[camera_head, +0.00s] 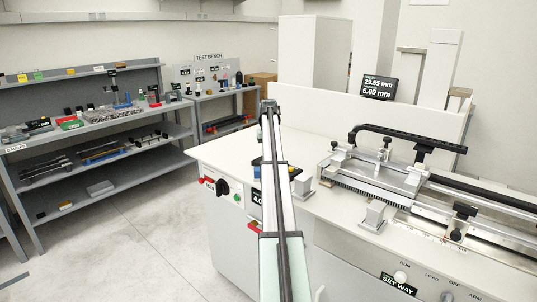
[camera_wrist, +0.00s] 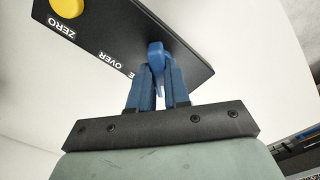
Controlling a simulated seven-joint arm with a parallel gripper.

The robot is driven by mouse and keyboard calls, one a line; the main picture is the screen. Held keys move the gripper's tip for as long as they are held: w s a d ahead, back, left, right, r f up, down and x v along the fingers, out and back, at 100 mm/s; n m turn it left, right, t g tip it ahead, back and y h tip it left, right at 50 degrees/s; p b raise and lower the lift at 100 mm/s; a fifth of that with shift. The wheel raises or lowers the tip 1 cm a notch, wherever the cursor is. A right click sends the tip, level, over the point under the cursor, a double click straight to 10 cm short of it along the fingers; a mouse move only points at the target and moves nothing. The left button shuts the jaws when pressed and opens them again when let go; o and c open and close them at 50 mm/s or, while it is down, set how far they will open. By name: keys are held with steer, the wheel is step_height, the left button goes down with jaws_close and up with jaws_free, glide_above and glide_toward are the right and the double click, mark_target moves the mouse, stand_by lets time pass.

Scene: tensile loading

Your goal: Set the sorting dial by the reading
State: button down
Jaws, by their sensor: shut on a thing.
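The sorting dial is a blue knob (camera_wrist: 156,50) on a black panel (camera_wrist: 185,30) in the wrist view. White words on the panel read ZERO, beside a yellow button (camera_wrist: 67,6), and OVER; another label is mostly hidden by a finger. My gripper (camera_wrist: 158,88) has its blue fingers closed around the knob. Where the knob points cannot be read clearly. In the head view my arm hides the gripper and most of the panel. The readout (camera_head: 377,87) shows 29.55 mm above 6.00 mm.
A rail-mounted test machine (camera_head: 400,185) fills the right of the white bench (camera_head: 225,150). A grey block (camera_head: 375,215) stands before it. A black knob (camera_head: 222,187) is on the bench front. Shelves (camera_head: 100,130) with tools stand left, beyond open floor.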

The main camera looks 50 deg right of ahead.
steer(key=c, duration=1.1)
jaws_free()
step_height(320, 180, up, 14)
steer(key=shift+f, duration=0.1)
